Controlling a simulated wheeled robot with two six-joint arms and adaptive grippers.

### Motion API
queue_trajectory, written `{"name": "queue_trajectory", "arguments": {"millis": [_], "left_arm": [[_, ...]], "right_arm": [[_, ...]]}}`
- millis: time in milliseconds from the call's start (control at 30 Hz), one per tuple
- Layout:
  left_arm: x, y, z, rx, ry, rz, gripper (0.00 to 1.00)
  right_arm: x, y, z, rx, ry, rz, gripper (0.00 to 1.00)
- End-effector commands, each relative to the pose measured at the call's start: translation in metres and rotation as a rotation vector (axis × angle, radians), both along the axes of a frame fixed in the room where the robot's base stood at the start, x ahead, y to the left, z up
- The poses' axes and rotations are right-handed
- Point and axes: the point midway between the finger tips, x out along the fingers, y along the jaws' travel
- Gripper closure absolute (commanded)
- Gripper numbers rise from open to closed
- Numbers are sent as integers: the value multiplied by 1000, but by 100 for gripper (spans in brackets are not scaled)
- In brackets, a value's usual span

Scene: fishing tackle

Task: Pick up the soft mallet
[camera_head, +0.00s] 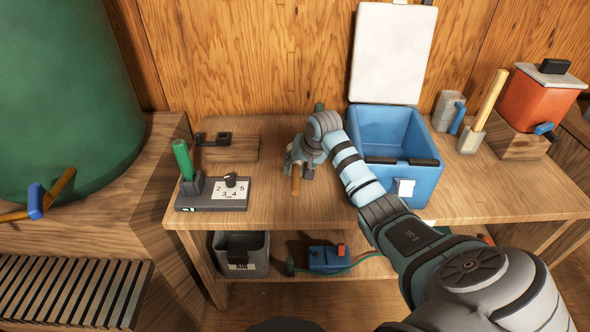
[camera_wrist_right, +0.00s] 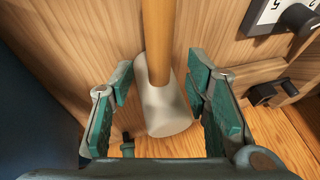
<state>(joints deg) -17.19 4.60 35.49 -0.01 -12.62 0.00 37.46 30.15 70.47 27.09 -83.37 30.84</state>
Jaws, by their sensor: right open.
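The soft mallet has an orange-brown wooden handle (camera_head: 296,184) that shows below my right gripper in the head view. In the right wrist view, its pale grey cylindrical head (camera_wrist_right: 168,112) lies between the open fingers, with the handle running up the picture. My right gripper (camera_head: 303,158) is over the bench at the mallet, open, with green-padded fingers (camera_wrist_right: 160,88) on either side and a gap at each side of the head. In the head view the gripper hides most of the mallet head. My left gripper is out of view.
A blue cooler (camera_head: 425,183) with its white lid raised stands right of the gripper. A dial device with a green handle (camera_head: 212,194) and a wooden block (camera_head: 230,150) are to the left. A yellow-handled tool (camera_head: 489,98) stands upright at the right.

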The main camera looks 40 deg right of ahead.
Motion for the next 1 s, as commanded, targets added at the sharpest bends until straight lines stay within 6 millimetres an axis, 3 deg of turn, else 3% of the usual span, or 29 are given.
{"name": "queue_trajectory", "arguments": {"millis": [33,100,333,633,1000], "left_arm": [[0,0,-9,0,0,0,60],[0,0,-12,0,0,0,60],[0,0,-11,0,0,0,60],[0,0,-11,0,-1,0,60],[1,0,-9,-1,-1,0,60]], "right_arm": [[4,0,-13,3,2,0,56],[9,-1,-22,2,1,0,56],[11,-1,-23,-1,0,2,56],[11,-1,-23,0,0,1,100],[11,-1,-18,-1,-2,2,100]]}}
